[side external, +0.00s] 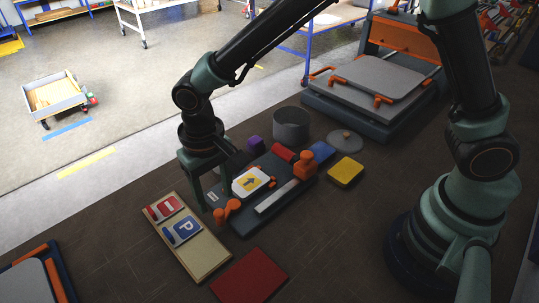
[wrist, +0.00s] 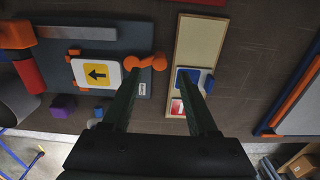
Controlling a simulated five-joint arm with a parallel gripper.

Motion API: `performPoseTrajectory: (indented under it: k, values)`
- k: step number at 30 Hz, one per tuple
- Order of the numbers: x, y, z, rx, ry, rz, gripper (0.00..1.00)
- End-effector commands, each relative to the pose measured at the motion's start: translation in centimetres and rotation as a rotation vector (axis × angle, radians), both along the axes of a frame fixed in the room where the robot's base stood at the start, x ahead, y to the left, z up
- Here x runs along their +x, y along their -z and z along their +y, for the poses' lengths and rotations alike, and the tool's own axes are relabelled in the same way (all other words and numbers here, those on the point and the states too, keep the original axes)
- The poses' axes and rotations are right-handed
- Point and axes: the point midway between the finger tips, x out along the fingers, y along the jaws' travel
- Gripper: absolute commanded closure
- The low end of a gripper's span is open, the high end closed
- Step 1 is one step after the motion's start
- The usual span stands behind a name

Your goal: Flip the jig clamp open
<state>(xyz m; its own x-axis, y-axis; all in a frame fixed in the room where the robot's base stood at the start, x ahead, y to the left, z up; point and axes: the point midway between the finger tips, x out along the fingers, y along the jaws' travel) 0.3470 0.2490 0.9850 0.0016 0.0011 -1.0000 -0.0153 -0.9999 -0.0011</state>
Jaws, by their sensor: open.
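The jig (side external: 244,222) is a dark blue-grey plate holding a white tile with a yellow arrow sign (side external: 250,182); the sign also shows in the wrist view (wrist: 96,73). An orange two-knobbed part (side external: 232,205), seemingly the clamp, sits at the sign's edge; it also shows in the wrist view (wrist: 145,62). Whether it presses on the sign is unclear. My gripper (side external: 216,201) is open and empty above the gap between jig and tray. In the wrist view, my gripper's (wrist: 163,80) left finger is near the orange part; contact cannot be told.
A tan tray (side external: 206,256) with a red sign (side external: 164,207) and a blue P sign (side external: 183,230) lies beside the jig. An orange block (side external: 305,165) and grey bar (side external: 277,196) are on the jig. A grey pot (side external: 291,125) and yellow block (side external: 345,172) stand behind.

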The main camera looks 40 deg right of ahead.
Motion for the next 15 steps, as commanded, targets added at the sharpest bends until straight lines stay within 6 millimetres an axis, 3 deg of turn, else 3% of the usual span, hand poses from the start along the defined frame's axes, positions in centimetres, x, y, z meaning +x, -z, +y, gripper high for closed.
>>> performPoseTrajectory:
  k: [6,15]
  values:
    - [0.1,-4.4,0.1,0.003,0.000,-0.004,0.41]
    - [0.0,-6.9,0.0,0.001,0.000,-0.001,0.41]
